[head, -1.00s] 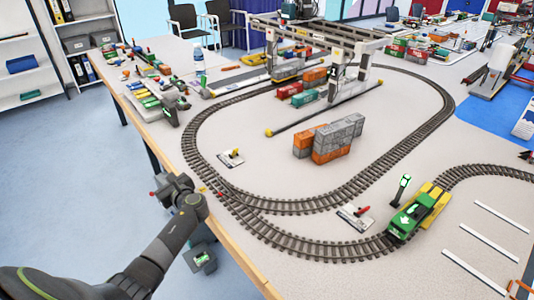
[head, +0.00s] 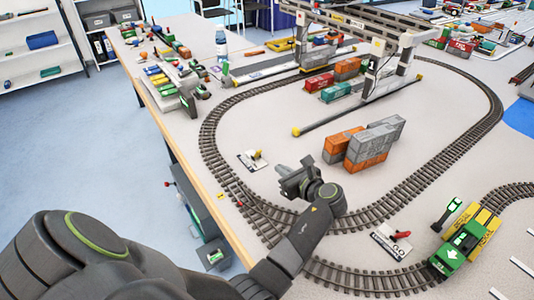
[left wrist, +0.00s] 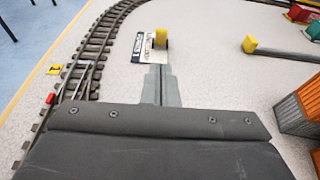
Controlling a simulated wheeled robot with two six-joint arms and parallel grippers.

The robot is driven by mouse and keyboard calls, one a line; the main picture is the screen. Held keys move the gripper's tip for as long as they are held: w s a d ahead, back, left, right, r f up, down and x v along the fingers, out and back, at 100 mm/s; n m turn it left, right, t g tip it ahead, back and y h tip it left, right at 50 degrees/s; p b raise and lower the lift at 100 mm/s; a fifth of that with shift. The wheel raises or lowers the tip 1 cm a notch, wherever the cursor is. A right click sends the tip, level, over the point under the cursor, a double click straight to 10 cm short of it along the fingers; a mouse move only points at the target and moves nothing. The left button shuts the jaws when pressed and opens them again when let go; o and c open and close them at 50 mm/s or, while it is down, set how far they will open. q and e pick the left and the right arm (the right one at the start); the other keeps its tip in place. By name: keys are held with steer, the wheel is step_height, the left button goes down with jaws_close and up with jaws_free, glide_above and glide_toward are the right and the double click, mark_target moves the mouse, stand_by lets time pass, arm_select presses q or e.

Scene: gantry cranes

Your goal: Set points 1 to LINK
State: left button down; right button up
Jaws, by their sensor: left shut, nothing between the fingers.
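A white lever plate with a yellow handle (head: 253,160) lies inside the track oval, near its left bend. It also shows in the left wrist view (left wrist: 152,46), straight ahead of my fingertips; its lettering is too small to read. A second plate with a red handle (head: 391,241) lies by the front of the track. My left gripper (head: 278,169) is shut and empty, just to the right of and nearer than the yellow-handled plate. In the left wrist view its closed fingers (left wrist: 160,72) point at that plate's near edge; I cannot tell whether they touch. My right gripper is not in view.
A stack of orange and grey containers (head: 368,147) stands right of my left gripper. A green and yellow locomotive (head: 460,245) is on the track at right, by a lit green signal (head: 447,211). The gantry crane (head: 385,50) stands behind. The oval's middle is mostly clear.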

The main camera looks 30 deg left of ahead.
mark_target(259, 155)
arm_select(q)
steer(key=shift+d+r, duration=0.1)
steer(key=shift+d, duration=0.2)
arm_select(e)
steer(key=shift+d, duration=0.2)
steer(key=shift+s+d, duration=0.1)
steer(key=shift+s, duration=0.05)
arm_select(q)
steer(key=x, duration=1)
steer(key=shift+w, duration=0.1)
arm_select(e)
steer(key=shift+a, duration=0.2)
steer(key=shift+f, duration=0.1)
